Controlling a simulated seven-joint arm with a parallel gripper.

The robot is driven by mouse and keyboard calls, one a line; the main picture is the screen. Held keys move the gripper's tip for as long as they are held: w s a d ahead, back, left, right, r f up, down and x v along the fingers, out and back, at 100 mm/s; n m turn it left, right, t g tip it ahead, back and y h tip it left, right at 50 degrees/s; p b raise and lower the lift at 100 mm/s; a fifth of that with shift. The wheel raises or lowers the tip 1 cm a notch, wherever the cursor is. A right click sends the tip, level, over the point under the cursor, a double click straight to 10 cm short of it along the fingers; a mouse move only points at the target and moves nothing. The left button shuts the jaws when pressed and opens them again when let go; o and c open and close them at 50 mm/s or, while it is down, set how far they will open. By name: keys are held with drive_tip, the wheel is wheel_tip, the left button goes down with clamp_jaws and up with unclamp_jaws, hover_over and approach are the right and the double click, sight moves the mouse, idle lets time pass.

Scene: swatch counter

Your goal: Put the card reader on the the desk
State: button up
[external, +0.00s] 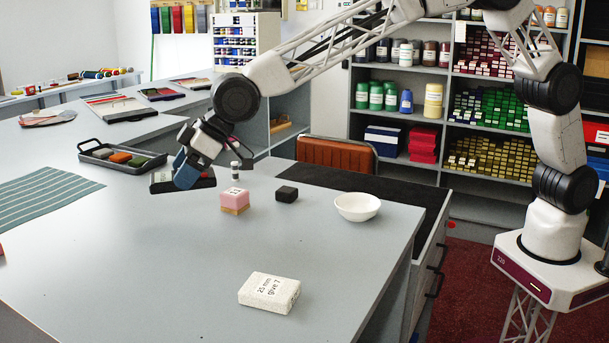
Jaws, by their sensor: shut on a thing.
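My gripper (187,174) reaches down over the left part of the grey desk (150,265). Its blue-grey finger is in front of a dark, flat device with a pale patch, which looks like the card reader (161,178). The gripper is shut on it. The finger hides the middle of the card reader, and its ends show on both sides. It is at or just above the desk surface; I cannot tell whether it touches.
Near the gripper are a black tray (98,154) with coloured blocks, a small bottle (235,170), a pink block (234,198) and a black block (287,194). A white bowl (357,207) and white box (269,292) stand further right.

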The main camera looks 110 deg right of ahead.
drive_tip(key=s+a, duration=0.2)
drive_tip(key=s, duration=2)
drive_tip(key=shift+s+a, duration=0.2)
drive_tip(key=shift+a, duration=0.05)
drive_tip(key=shift+w, duration=0.1)
idle(0.4)
drive_tip(key=w+d, duration=0.1)
drive_tip(key=w, duration=0.7)
drive_tip(key=w+d, duration=0.1)
drive_tip(key=w, duration=1.5)
drive_tip(key=shift+w+d, duration=0.2)
drive_tip(key=shift+d, duration=0.2)
drive_tip(key=shift+f, duration=3.1)
drive_tip(key=shift+f, duration=1.9)
drive_tip(key=shift+f, duration=0.1)
drive_tip(key=o, duration=1.1)
